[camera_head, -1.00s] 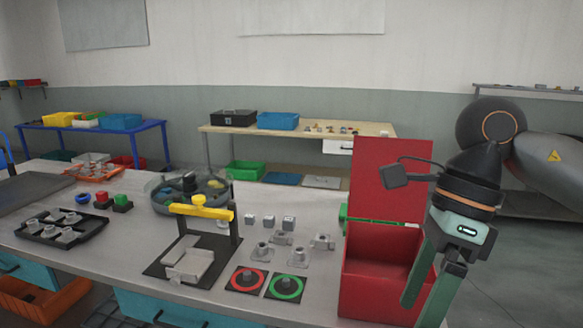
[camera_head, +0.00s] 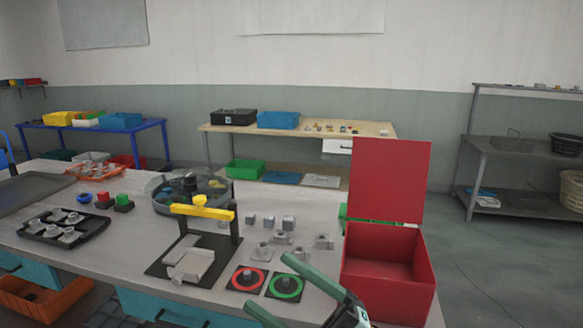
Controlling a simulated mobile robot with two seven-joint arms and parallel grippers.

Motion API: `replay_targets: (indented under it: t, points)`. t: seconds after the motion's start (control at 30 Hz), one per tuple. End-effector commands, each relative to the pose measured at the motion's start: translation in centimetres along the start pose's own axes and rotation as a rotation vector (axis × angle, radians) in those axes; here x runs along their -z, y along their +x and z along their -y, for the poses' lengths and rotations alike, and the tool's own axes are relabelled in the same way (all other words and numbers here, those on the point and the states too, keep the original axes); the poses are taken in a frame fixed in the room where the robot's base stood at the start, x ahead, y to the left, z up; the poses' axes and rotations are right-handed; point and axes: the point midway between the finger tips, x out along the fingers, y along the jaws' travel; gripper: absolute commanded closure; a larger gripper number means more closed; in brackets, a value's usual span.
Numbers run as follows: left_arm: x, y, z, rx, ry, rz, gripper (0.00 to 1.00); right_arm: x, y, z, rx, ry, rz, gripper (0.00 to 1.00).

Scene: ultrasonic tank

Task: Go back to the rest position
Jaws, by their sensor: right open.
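My right gripper (camera_head: 268,287) shows at the bottom of the head view, low and in front of the table's front edge. Its two green fingers point up and left, spread apart with nothing between them. My left gripper is not in view.
The red box stands open at the table's right end, lid upright. A red-ringed pad (camera_head: 248,279) and a green-ringed pad (camera_head: 285,285) lie left of it. A yellow-topped fixture (camera_head: 203,210), round tank (camera_head: 190,192) and black tray (camera_head: 63,228) stand farther left.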

Motion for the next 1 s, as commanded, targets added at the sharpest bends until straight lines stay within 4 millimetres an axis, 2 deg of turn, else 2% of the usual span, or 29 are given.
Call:
replay_targets:
  t: [0.1, 0.17, 0.2, 0.27, 0.37, 0.4, 0.47, 0.5, 0.6, 0.7, 0.83, 1.0]
  points:
    - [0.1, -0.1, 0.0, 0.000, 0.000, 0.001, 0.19, -4.1, -4.0, 2.1, -0.092, 0.185, 0.267, 0.00]
    - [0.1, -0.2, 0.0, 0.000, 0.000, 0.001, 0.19, -5.9, -6.5, 3.5, -0.129, 0.274, 0.400, 0.00]
    - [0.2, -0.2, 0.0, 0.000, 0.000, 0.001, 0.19, -7.0, -8.4, 4.6, -0.152, 0.334, 0.491, 0.00]
    - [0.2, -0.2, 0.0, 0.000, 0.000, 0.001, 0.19, -8.3, -11.5, 6.6, -0.181, 0.424, 0.629, 0.00]
    - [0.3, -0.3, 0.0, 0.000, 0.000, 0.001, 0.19, -9.4, -17.5, 10.5, -0.222, 0.575, 0.862, 0.00]
    - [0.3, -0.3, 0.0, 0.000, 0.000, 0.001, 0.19, -9.4, -20.1, 12.2, -0.235, 0.636, 0.956, 0.00]
    - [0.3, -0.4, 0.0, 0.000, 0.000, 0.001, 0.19, -9.0, -23.9, 14.8, -0.252, 0.724, 1.093, 0.00]
    - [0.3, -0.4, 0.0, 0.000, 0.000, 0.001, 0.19, -8.4, -26.4, 16.4, -0.260, 0.779, 1.181, 0.00]
    - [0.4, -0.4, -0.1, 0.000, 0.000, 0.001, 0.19, -6.2, -32.0, 20.2, -0.273, 0.901, 1.378, 0.00]
    - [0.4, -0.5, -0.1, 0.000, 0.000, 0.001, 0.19, -3.5, -36.2, 23.0, -0.280, 0.996, 1.531, 0.00]
    - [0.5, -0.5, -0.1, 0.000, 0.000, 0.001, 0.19, -0.8, -39.6, 25.2, -0.283, 1.074, 1.657, 0.00]
    - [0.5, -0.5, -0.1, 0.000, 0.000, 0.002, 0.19, 0.4, -41.0, 26.1, -0.282, 1.105, 1.710, 0.00]
